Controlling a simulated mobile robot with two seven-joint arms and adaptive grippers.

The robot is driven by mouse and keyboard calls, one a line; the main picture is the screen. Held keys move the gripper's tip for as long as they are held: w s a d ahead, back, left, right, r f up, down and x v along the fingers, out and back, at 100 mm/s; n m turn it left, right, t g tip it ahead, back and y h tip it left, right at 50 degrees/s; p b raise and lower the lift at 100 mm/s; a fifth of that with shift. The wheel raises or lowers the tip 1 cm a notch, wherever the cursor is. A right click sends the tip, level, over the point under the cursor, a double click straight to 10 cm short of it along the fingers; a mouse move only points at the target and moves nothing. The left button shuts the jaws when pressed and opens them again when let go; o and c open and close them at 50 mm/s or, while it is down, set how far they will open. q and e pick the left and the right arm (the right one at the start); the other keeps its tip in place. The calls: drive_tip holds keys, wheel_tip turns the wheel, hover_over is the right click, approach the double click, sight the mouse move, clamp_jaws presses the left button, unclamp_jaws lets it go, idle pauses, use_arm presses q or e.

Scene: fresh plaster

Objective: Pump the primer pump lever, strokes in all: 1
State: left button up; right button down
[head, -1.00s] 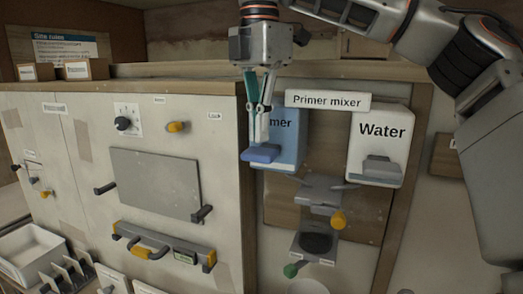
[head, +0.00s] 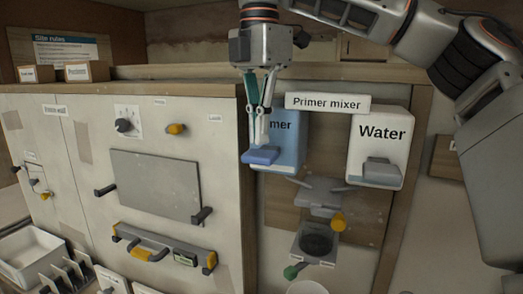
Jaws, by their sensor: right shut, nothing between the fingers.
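The primer pump (head: 290,145) is a blue box under the "Primer mixer" sign, its label partly hidden by my gripper. Its blue lever (head: 261,156) sticks out at the lower front. My right gripper (head: 261,142) points down in front of the pump, fingers together and empty, with the tips just above the lever. I cannot tell whether the tips touch the lever. My left gripper does not show.
A white Water dispenser (head: 379,140) with a grey lever hangs to the right. A panel with handles (head: 155,185) stands at left.

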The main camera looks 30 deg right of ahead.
sight(260, 153)
drive_tip(key=shift+f, duration=0.15)
drive_tip(key=shift+f+b, duration=1.7)
drive_tip(key=shift+f, duration=0.5)
wheel_tip(260, 153, up, 5)
drive_tip(key=p, duration=0.5)
drive_tip(key=shift+f, duration=0.1)
drive_tip(key=shift+r, duration=2.45)
